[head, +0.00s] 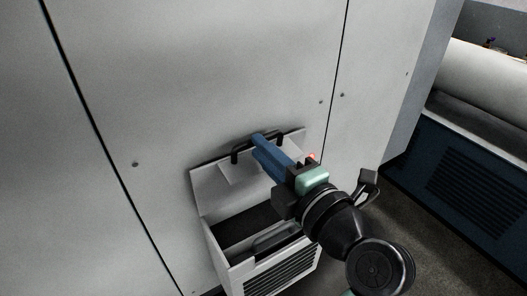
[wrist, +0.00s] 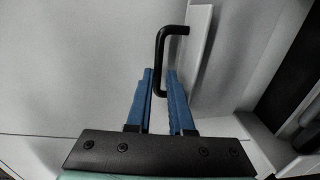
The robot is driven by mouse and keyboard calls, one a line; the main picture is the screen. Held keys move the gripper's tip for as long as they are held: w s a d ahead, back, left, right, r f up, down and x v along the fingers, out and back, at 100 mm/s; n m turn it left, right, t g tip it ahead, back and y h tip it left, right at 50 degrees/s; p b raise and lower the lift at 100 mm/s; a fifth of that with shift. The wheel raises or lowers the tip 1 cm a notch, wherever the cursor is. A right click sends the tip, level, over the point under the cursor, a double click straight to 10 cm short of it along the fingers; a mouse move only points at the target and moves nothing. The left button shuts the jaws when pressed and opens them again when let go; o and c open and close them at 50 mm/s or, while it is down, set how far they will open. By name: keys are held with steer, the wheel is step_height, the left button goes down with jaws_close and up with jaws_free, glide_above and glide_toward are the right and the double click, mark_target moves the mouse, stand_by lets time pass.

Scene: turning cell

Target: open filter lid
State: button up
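The filter lid (head: 210,188) is a light grey flap, swung up and leaning back toward the machine panel above a grey filter box (head: 212,240). The dark inside of the box shows below it. The lid carries a black bar handle (head: 235,154), which also shows in the wrist view (wrist: 160,52). My gripper (head: 256,142) has blue fingers and reaches to this handle. In the wrist view, the gripper (wrist: 160,74) has one finger on each side of the handle's bar, with narrow gaps visible. Part of the lid is hidden behind my gripper in the head view.
A second black handle (head: 278,241) and a vent grille (head: 284,277) are at the box's front. Flat grey machine panels (head: 200,80) surround it. A dark blue cabinet (head: 465,175) stands at the right, with bare floor (head: 425,235) before it.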

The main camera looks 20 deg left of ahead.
steer(key=shift+d, duration=0.1)
steer(key=b+v, duration=0.3)
steer(key=v, duration=1)
steer(key=shift+b, duration=0.3)
